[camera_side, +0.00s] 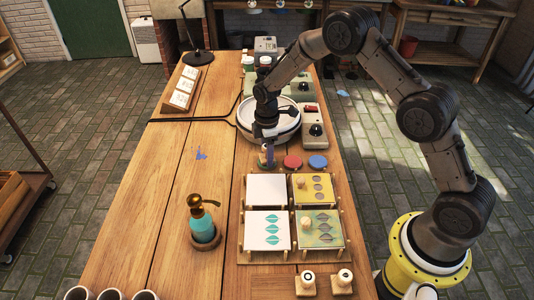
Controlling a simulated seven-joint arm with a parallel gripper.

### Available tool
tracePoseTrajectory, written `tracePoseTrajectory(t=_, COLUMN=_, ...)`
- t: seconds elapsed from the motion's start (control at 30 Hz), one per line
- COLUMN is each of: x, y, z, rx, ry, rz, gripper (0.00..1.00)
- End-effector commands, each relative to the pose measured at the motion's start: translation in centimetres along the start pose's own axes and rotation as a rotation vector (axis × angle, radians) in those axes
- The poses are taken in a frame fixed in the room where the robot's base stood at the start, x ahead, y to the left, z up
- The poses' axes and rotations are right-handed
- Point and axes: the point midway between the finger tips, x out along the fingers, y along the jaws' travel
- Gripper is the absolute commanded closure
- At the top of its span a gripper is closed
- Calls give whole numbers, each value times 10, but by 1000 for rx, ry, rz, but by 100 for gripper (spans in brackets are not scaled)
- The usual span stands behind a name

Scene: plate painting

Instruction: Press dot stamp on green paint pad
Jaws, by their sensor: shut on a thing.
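My gripper (267,142) points straight down beside the white basin and is shut on a small upright stamp (268,157). The stamp is at the left end of the row of paint pads. A little green shows around its foot, which fits the green paint pad (262,163), mostly hidden under the stamp. I cannot tell whether the stamp touches the pad. A red pad (292,162) and a blue pad (317,162) lie to its right.
A rack in front holds a blank white tile (266,188), a yellow stencil (313,183), a leaf-printed tile (257,232) and a leaf stencil (329,217). Two stamps (306,284) stand at the front. A teal bottle (202,225) stands left. The white basin (286,122) is behind.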

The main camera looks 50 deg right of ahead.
Motion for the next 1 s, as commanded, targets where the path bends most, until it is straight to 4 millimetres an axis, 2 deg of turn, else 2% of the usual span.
tracePoseTrajectory(t=0.43, x=-1, y=0, z=0, rx=0, ry=0, rz=0, gripper=80)
tracePoseTrajectory(t=1.0, x=-43, y=0, z=0, rx=0, ry=1, rz=2, gripper=80)
